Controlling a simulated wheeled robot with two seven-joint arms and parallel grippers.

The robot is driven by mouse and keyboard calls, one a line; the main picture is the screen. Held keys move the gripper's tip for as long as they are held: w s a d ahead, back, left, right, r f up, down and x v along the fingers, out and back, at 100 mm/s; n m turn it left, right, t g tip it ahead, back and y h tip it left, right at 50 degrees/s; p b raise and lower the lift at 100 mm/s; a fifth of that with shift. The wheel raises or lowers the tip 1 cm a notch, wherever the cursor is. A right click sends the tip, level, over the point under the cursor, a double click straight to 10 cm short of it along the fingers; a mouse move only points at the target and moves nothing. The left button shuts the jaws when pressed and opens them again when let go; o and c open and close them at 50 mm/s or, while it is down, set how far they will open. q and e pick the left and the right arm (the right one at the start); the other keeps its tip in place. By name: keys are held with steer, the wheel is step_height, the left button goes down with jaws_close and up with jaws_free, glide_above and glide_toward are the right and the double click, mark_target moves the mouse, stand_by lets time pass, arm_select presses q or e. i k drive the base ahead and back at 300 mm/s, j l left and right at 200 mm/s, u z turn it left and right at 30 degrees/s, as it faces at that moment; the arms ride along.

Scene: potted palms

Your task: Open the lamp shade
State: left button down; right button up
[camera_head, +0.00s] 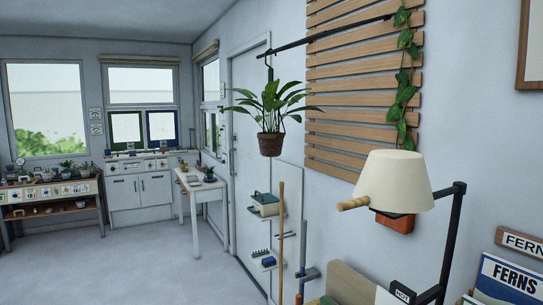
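A cream lamp shade (396,180) hangs at the right of the head view, beside a black jointed stand (452,230). A wooden knob-like handle (353,203) sticks out from its lower left edge. A reddish-brown block (395,222) shows just below the shade; I cannot tell if it belongs to the lamp. The inside of the shade is hidden. Neither of my grippers is in view.
A potted plant (270,118) hangs from a black wall bar. A slatted wooden panel (345,85) is on the wall behind the lamp. A long wooden pole (281,235) stands left of the lamp. A "FERNS" box (508,278) is at lower right. The floor (130,270) at left is clear.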

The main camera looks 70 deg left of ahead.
mark_target(394, 181)
steer(key=u, duration=1.45)
